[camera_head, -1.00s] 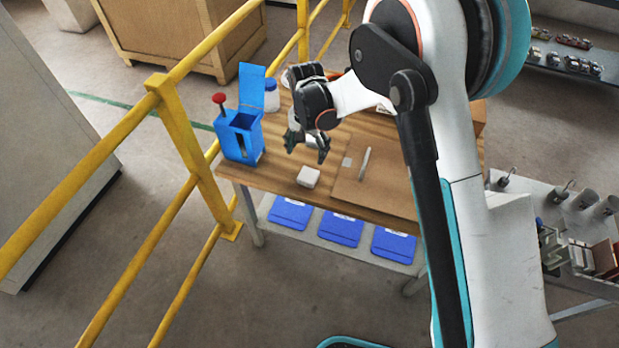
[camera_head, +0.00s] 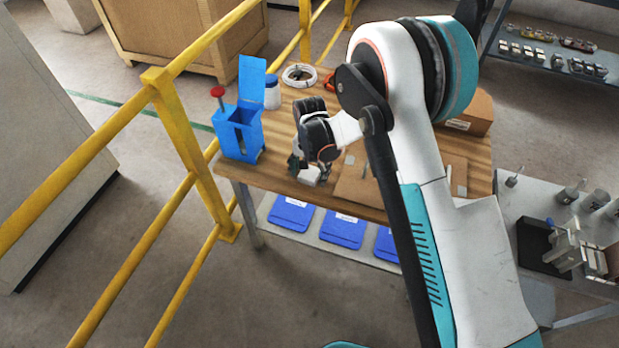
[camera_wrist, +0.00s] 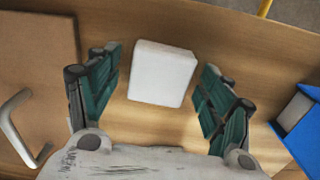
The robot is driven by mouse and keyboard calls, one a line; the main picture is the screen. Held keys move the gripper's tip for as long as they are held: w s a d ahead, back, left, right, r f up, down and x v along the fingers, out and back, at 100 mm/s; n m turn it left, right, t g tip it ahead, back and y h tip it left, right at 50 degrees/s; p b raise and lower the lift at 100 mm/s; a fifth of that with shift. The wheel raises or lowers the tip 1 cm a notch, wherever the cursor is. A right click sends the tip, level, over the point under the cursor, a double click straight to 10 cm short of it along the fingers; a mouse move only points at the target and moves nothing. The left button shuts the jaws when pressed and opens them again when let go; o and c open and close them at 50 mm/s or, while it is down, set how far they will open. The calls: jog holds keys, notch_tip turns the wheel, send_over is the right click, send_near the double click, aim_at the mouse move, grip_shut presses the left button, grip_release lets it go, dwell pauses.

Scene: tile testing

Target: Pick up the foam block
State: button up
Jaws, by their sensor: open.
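The foam block (camera_wrist: 161,73) is a small white block with rounded corners on the wooden table. In the wrist view it lies between the two green finger pads of my gripper (camera_wrist: 158,95), with a gap on each side. In the head view the block (camera_head: 310,176) is near the table's front edge, partly hidden by the fingers. My gripper (camera_head: 309,170) is open, pointing down at the block, and holds nothing. I cannot tell its exact height above the table.
A blue open-lidded box (camera_head: 239,136) with a red knob stands at the table's left. A brown board (camera_head: 362,189) with a metal handle (camera_wrist: 16,128) lies on the other side. Yellow railings (camera_head: 180,120) run along the left. A white jar (camera_head: 271,93) and a cable coil (camera_head: 299,75) are behind.

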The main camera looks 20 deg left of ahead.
jog(key=c, duration=0.8)
jog(key=shift+r, duration=0.15)
